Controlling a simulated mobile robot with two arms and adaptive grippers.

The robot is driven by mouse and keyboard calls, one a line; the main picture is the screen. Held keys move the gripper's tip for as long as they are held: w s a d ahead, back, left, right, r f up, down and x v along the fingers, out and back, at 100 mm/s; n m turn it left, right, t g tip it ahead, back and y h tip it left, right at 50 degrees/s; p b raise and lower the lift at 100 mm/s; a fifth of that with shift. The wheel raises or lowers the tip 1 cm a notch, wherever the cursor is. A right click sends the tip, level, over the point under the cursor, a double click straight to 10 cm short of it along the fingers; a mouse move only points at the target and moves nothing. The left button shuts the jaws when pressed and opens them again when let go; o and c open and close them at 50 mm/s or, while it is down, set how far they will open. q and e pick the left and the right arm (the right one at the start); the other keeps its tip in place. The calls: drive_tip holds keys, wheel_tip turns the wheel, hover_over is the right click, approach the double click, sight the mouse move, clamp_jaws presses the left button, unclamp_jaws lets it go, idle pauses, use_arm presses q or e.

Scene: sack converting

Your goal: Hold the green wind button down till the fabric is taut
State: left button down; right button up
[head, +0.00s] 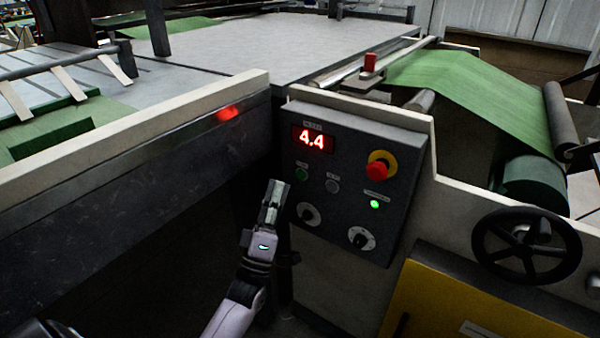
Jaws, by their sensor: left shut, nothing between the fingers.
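The dark control panel (345,180) carries a small green button (301,174) on its left side, below a red display (313,140) reading 4.4. My left gripper (275,190) is shut and empty. Its fingertips point up at the panel's left edge, just left of and slightly below the green button in the picture, and do not cover it. The green fabric (470,90) runs from the rollers at the table's end down to a roll (533,183) at the right. It looks smooth; how taut it is I cannot tell. My right gripper is not in view.
Also on the panel are a grey button (332,186), a red emergency stop (380,166), a lit green lamp (375,204) and two knobs (361,238). A black handwheel (525,245) stands out at the right. A long machine rail (130,150) borders the left side.

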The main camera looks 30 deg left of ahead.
use_arm(q)
drive_tip(key=shift+s+a, duration=0.1)
drive_tip(key=shift+s, duration=0.9)
